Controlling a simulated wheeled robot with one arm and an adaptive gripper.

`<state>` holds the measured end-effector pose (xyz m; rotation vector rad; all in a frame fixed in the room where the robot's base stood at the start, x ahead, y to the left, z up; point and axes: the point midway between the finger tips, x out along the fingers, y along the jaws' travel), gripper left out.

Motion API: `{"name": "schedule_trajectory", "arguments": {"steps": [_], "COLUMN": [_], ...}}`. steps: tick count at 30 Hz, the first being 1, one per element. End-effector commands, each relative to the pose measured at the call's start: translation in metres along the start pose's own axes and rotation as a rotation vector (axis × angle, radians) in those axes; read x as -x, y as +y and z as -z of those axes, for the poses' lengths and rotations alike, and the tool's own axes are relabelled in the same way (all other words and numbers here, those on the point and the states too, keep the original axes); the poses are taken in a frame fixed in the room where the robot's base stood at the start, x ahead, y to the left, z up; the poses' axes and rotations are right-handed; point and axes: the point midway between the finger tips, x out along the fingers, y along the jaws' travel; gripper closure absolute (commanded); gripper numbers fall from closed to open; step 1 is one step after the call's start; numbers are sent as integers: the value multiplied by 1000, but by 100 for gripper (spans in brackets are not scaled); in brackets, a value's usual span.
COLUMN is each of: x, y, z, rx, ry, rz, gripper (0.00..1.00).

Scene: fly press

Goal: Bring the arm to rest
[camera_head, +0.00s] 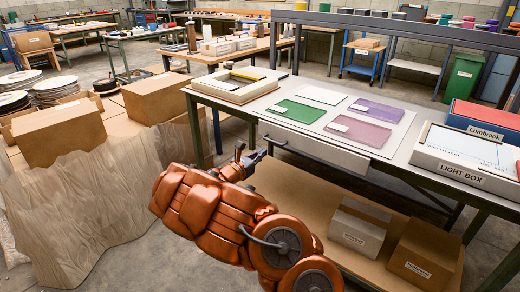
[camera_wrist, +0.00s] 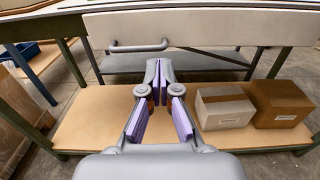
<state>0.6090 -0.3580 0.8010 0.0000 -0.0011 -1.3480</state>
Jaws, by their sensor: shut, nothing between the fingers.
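My copper-coloured arm (camera_head: 220,205) reaches from the bottom middle of the head view toward the workbench. My gripper (camera_head: 256,155) is at its end, in front of the bench's drawer front and near the drawer handle (camera_head: 275,140). In the wrist view my gripper (camera_wrist: 158,65) has its purple-padded fingers together, with nothing between them. The drawer handle (camera_wrist: 138,47) shows beyond and to the left of the fingertips in that view. The fingers look apart from the handle. The drawer (camera_head: 318,148) looks closed, or nearly so.
The bench top holds a green sheet (camera_head: 296,111), purple sheets, a frame tray (camera_head: 235,86) and a light box (camera_head: 465,160). Below, the lower shelf (camera_wrist: 85,125) carries two cardboard boxes (camera_wrist: 281,103) at right.

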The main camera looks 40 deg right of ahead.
Motion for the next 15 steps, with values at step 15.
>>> {"name": "schedule_trajectory", "arguments": {"steps": [15], "x": [1], "y": [-36], "z": [-36], "rx": [-112], "ry": [-10], "rz": [105], "gripper": [100]}}
